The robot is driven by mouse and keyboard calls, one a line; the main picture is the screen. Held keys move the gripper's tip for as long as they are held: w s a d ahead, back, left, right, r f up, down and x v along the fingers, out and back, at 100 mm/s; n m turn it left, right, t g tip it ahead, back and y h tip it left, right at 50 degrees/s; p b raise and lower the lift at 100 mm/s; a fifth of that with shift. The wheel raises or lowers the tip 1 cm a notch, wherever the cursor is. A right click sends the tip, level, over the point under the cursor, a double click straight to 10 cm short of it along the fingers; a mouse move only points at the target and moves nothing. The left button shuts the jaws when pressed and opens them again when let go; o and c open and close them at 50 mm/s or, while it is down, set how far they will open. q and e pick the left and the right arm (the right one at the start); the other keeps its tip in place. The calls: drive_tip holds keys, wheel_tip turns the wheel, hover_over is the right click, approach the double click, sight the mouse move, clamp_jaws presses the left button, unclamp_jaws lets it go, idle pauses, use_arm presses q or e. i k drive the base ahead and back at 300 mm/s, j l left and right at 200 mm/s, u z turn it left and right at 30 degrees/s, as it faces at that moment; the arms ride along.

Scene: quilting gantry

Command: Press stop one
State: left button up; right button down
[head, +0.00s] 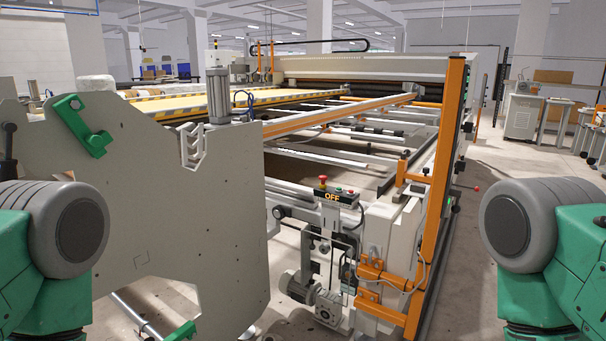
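A small control box (335,199) with an "OFF" label stands on the front end of the quilting machine, near the middle of the head view. A red mushroom-shaped button (322,179) stands up at its left end. Smaller coloured buttons sit beside it on the box top, too small to make out well. No label reading "stop one" can be read. Only rounded grey and green links of my two arms show, at the left and right edges. Both my grippers are out of view, and nothing of mine touches the box.
A large grey side plate (150,220) with green brackets stands close on the left. An orange upright post (440,180) rises right of the box. A motor (328,305) sits low below it. A red knob (476,188) sticks out farther right. Floor (470,270) is clear on the right.

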sight(323, 178)
drive_tip(key=u, duration=0.5)
drive_tip(key=i+u, duration=0.1)
drive_tip(key=u, duration=0.85)
drive_tip(key=i+l+u, duration=0.1)
drive_tip(key=u, duration=0.4)
drive_tip(key=i+l+u, duration=0.1)
drive_tip(key=l+u, duration=0.15)
drive_tip(key=u, duration=0.2)
drive_tip(key=l+u, duration=0.2)
drive_tip(key=u, duration=0.25)
drive_tip(key=l+z, duration=0.25)
drive_tip(key=l, duration=0.3)
drive_tip(key=i+l+z, duration=0.1)
drive_tip(key=l+z, duration=0.2)
drive_tip(key=l, duration=0.25)
drive_tip(key=l+z, duration=0.25)
drive_tip(key=l, duration=0.8)
drive_tip(key=l+z, duration=0.2)
drive_tip(key=z, duration=0.3)
drive_tip(key=i+l+z, duration=0.1)
drive_tip(key=z, duration=0.4)
drive_tip(key=i+l+z, duration=0.1)
drive_tip(key=z, duration=0.35)
